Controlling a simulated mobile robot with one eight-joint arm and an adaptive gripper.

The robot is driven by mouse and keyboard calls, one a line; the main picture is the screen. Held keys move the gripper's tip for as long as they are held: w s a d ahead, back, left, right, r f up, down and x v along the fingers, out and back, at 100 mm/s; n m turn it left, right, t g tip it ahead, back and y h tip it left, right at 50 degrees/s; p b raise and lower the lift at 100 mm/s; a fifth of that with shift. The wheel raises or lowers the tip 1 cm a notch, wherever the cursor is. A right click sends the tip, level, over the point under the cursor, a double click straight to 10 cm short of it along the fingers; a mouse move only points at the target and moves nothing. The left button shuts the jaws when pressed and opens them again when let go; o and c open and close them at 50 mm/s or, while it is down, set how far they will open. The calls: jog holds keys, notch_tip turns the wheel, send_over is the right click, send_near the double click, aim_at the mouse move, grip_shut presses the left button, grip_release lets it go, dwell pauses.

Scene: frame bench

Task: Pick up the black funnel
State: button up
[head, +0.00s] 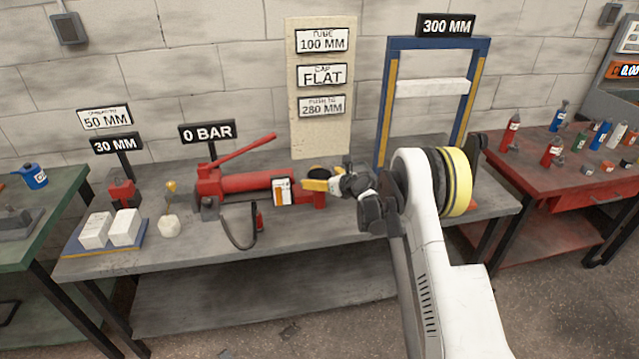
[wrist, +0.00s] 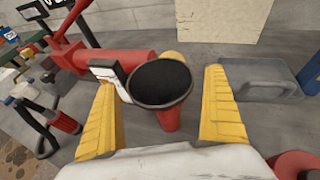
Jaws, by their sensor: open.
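The black funnel (wrist: 160,82) shows in the wrist view as a round dark cup with a grey rim. It is between the two yellow fingers of my gripper (wrist: 164,112), with a gap on each side. A red post or spout shows just below its rim, and I cannot tell whether that belongs to the funnel or to a thing under it. In the head view the funnel (head: 320,172) is a small dark oval at the right end of the red pump, beside my gripper (head: 318,184). The gripper is open and holds nothing.
A red hand pump (head: 240,183) lies left of the funnel on the grey bench (head: 200,255). A grey tray (wrist: 262,80) is right of the fingers in the wrist view. A blue frame (head: 387,110) and a sign board (head: 321,130) stand behind.

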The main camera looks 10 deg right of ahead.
jog(key=c, duration=1.3)
jog(key=shift+c, duration=0.2)
